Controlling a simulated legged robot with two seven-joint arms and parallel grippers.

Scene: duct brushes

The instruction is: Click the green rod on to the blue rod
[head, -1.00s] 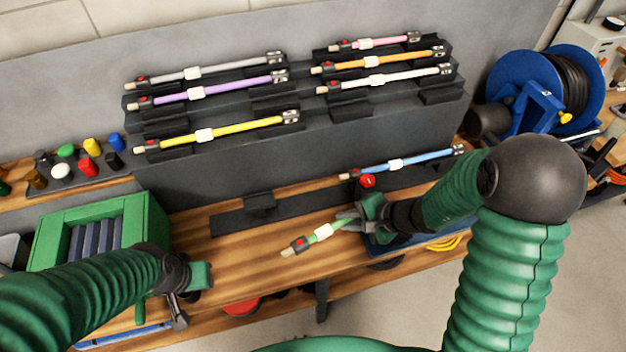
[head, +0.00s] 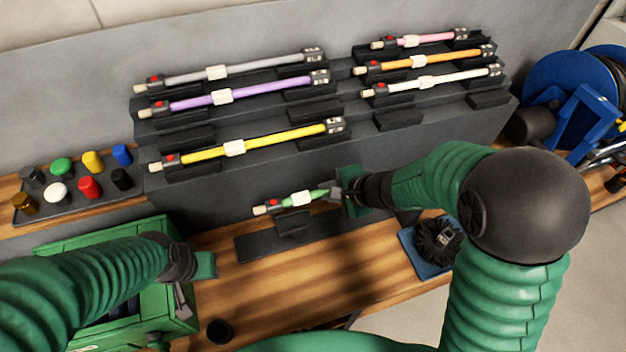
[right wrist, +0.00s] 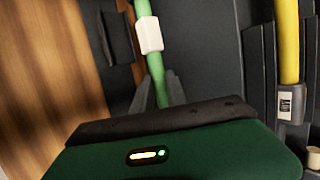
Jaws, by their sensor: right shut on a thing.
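The green rod (head: 317,194) has a white collar and a dark end with a red button and pale tip, which points left. My right gripper (head: 335,193) is shut on its right part and holds it near a dark cradle block on the low rail. The right wrist view shows the green rod (right wrist: 145,8) running up from between the fingers (right wrist: 153,95). I cannot tell whether it touches the cradle. The blue rod does not show now; my right arm covers that stretch of the rail. My left gripper (head: 190,285) is at the lower left, its jaw opening unclear.
Yellow (head: 275,140), purple (head: 265,88), grey, pink, orange and white rods lie on the stepped rack. A green crate (head: 75,235) stands lower left. A blue tray (head: 410,250) with a black brush head lies right. Bare bench (head: 270,280) lies between.

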